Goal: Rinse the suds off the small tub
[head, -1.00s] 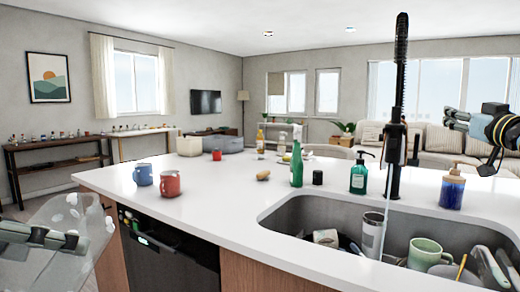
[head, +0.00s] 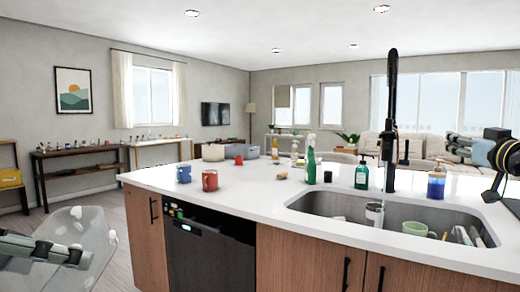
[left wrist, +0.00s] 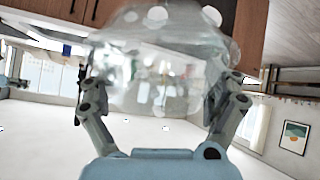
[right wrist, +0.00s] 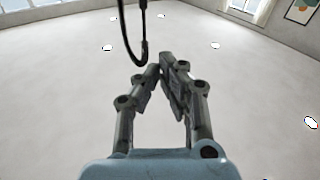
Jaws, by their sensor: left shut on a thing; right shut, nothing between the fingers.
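The small tub (head: 92,228) is clear and see-through, with white blobs of suds on it. It is at the lower left of the head view, off the counter, and fills the upper middle of the left wrist view (left wrist: 160,50). My left gripper (head: 80,250) is shut on it, one finger at each side. My right gripper (right wrist: 168,72) is shut and empty, fingertips together, pointing up; its arm shows at the right edge of the head view. The black tap (head: 391,130) stands behind the sink (head: 325,203).
The sink holds a grey can (head: 374,214), a green mug (head: 415,229) and other dishes. A blue soap bottle (head: 436,186), a green pump bottle (head: 361,176), a green spray bottle (head: 311,165) and two mugs stand on the counter (head: 262,192). Floor is free left of the island.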

